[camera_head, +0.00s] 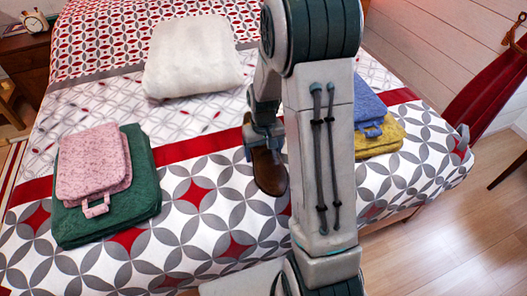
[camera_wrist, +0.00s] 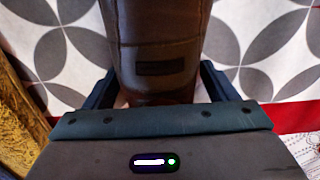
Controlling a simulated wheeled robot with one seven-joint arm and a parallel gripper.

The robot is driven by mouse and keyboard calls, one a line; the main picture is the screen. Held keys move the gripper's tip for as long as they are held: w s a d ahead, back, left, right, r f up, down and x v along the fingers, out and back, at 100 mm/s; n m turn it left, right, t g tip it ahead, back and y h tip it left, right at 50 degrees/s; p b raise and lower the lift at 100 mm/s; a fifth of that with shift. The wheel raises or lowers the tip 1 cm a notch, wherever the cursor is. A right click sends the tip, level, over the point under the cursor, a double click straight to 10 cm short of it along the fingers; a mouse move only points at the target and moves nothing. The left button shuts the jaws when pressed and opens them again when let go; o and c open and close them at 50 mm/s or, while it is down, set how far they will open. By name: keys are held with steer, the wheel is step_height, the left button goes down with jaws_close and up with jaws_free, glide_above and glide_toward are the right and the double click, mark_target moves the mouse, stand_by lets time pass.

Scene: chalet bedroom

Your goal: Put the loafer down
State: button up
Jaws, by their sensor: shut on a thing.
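The brown leather loafer (camera_head: 268,172) is in my gripper, over the patterned bed in the head view. My gripper (camera_head: 262,140) is shut on it near its upper end, and the shoe's length points toward the front of the bed. In the wrist view the loafer (camera_wrist: 158,50) sits between the two dark fingers (camera_wrist: 153,88). My arm hides part of the shoe's right side in the head view. I cannot tell whether the loafer touches the bedspread or hangs just above it.
A folded green cloth (camera_head: 140,185) with a pink one (camera_head: 92,163) on top lies on the bed at left. Blue (camera_head: 368,108) and yellow (camera_head: 380,142) folded cloths lie at right, partly behind my arm. Bedspread (camera_head: 205,225) between is clear.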

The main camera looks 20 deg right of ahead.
steer(key=shift+f, duration=0.1)
steer(key=o, duration=1.2)
